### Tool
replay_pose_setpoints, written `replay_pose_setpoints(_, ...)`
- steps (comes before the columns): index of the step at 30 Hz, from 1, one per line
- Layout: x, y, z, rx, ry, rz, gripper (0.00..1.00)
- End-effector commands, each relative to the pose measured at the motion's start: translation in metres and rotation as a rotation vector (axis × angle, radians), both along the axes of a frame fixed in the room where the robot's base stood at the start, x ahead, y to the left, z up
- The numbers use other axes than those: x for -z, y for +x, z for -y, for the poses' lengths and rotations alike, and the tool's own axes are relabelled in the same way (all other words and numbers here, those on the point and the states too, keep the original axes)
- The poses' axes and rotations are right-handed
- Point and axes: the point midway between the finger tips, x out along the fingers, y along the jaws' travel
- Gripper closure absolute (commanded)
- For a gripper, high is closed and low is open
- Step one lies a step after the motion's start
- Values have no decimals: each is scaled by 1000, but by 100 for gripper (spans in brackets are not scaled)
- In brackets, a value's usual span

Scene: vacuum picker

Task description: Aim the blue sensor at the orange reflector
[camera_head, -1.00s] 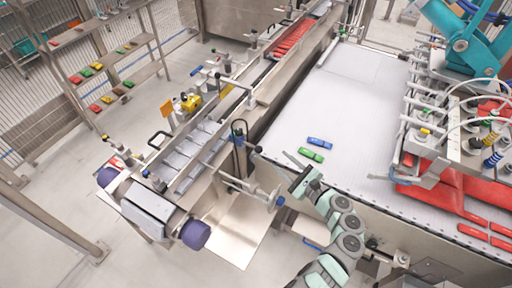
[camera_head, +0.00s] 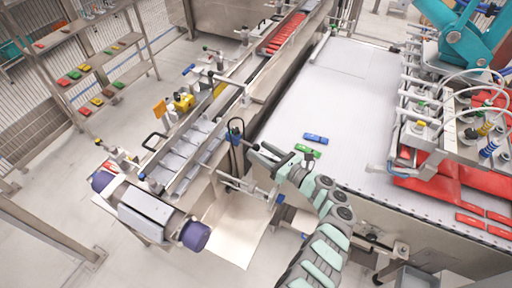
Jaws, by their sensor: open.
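A small blue and dark part that looks like the blue sensor (camera_head: 236,133) sits upright on a post at the near side of the conveyor. The orange reflector (camera_head: 160,110) is a flat orange plate standing across the conveyor to the left, near a yellow device. My gripper (camera_head: 257,152) is open just right of and slightly below the sensor, close to its post. Whether its fingers touch the post or the sensor is too small to tell. The sensor's facing direction cannot be made out.
A narrow conveyor (camera_head: 185,165) with grey pouches runs between sensor and reflector. Red packs (camera_head: 440,180) lie under the picker at right.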

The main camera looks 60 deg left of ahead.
Motion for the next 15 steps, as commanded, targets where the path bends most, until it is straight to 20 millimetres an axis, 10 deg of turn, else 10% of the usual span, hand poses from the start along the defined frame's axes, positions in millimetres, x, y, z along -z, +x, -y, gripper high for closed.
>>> replay_pose_setpoints(15, 0, -10, -26, 0, 1, 1, 52)
